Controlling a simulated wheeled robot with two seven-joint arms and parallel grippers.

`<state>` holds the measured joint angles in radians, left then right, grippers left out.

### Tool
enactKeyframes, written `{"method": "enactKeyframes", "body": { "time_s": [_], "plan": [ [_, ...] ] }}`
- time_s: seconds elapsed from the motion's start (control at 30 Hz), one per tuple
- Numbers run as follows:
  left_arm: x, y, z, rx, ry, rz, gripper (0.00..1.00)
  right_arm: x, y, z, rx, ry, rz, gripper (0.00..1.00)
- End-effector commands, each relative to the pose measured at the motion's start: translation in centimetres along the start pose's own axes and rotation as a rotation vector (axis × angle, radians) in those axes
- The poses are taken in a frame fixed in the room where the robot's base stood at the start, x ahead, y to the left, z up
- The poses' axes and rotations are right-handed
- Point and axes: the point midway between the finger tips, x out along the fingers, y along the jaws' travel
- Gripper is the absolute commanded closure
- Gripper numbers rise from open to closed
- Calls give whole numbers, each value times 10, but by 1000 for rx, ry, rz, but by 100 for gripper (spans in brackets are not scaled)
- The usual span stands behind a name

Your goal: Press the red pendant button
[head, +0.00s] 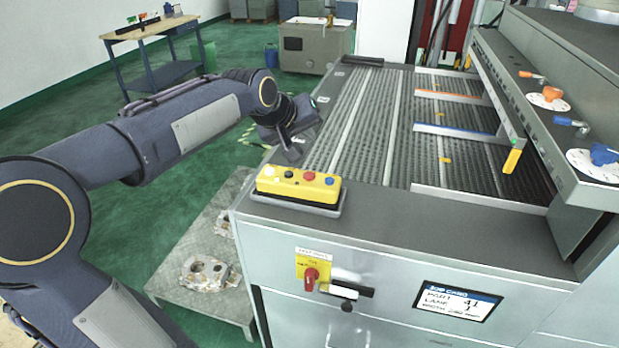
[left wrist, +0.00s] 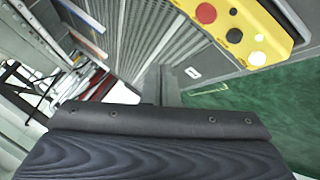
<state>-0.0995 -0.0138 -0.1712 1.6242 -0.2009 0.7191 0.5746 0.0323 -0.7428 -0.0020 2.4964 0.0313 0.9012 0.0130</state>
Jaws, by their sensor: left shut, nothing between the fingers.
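The yellow pendant (head: 270,184) lies in a grey holder on the near left corner of the machine's top. Its red button (head: 309,176) sits right of the middle, with a blue button (head: 329,180) to its right and black and white ones to its left. My left gripper (head: 292,155) is shut and empty, just behind and above the pendant, apart from it. In the left wrist view the pendant (left wrist: 268,26) is at the top right, with the red button (left wrist: 206,13) near the top edge; the shut fingers (left wrist: 168,72) point at the grey deck. My right gripper is not seen.
A ribbed conveyor bed (head: 385,130) with coloured lane rails extends behind the pendant. A red rotary switch (head: 311,279) and black handle (head: 347,290) are on the front panel. A low metal table (head: 200,300) with castings stands at left. Dials with clamps (head: 600,160) overhang at right.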

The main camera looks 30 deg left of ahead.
Motion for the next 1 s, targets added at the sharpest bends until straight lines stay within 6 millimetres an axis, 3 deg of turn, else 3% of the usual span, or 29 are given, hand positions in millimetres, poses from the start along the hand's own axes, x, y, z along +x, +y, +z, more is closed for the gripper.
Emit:
{"method": "enactKeyframes", "body": {
  "time_s": [0.43,1.0],
  "plan": [
    [46,-34,34,1,-1,0,100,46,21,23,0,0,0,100],
    [51,-37,38,1,-1,0,100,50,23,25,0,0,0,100]
  ]
}}
